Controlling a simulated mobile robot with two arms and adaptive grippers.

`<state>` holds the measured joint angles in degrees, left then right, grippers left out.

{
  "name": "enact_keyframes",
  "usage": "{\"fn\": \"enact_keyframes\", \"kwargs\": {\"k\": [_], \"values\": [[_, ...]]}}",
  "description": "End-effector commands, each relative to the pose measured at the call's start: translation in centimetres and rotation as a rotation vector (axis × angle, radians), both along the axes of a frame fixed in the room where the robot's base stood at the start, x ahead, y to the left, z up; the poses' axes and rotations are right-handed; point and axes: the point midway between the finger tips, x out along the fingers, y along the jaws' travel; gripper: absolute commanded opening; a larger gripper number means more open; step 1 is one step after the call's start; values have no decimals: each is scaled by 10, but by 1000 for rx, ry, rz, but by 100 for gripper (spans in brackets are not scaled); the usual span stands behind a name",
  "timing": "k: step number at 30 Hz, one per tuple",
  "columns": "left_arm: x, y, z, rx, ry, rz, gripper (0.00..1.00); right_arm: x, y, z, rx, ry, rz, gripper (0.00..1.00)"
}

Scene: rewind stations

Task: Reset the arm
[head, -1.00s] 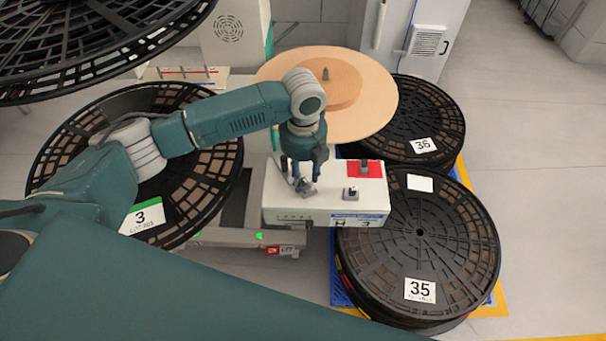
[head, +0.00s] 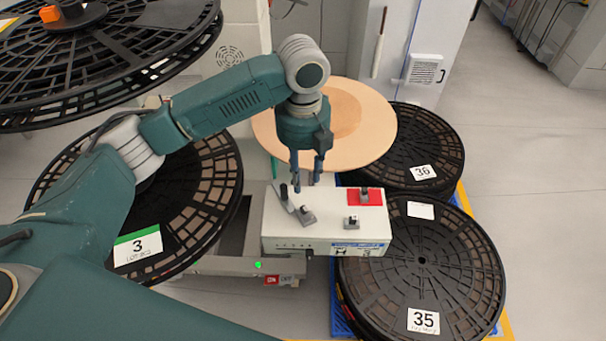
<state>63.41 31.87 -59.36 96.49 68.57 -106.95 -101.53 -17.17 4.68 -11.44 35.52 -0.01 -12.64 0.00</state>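My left arm reaches in from the left, bends at its grey joint and points down. My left gripper (head: 307,182) is above the back left part of a white control box (head: 325,222). Its two blue fingers are apart, with nothing seen between them. Just below stand a lever and small grey switch (head: 306,214) on the box top. A second switch (head: 351,222) stands at the front, and a third (head: 364,194) is on a red plate. My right gripper is not in view.
A tan disc (head: 372,125) is behind the box. Black reels 35 (head: 463,250) and 36 (head: 440,135) are stacked at the right, and reel 3 (head: 215,185) is at the left. Another large reel (head: 175,45) is at top left. Floor at far right is clear.

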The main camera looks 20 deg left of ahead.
Motion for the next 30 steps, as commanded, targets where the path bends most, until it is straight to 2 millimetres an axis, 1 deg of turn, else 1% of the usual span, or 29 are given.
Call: {"fn": "enact_keyframes", "kwargs": {"k": [9,11,14,17,19,21,23,25,26,27,29,30], "values": [[-1,-2,-2,-3,1,3,34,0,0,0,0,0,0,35],[-5,-6,-9,-11,2,19,34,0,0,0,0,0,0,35],[-18,-24,-29,-48,-3,92,34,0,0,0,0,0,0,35],[-39,-53,-58,-120,-9,243,34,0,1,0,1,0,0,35],[-55,-72,-75,-185,-12,388,34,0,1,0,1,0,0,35],[-71,-88,-89,-250,-8,554,34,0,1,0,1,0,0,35],[-83,-96,-99,-302,2,708,34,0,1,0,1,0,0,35],[-98,-101,-108,-359,18,903,34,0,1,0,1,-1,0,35],[-103,-101,-112,-378,24,989,34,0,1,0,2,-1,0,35],[-111,-100,-117,-405,36,1111,34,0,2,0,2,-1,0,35],[-123,-92,-124,-434,49,1298,34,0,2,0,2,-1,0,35],[-131,-85,-129,-449,56,1423,34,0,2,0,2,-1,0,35]]}}
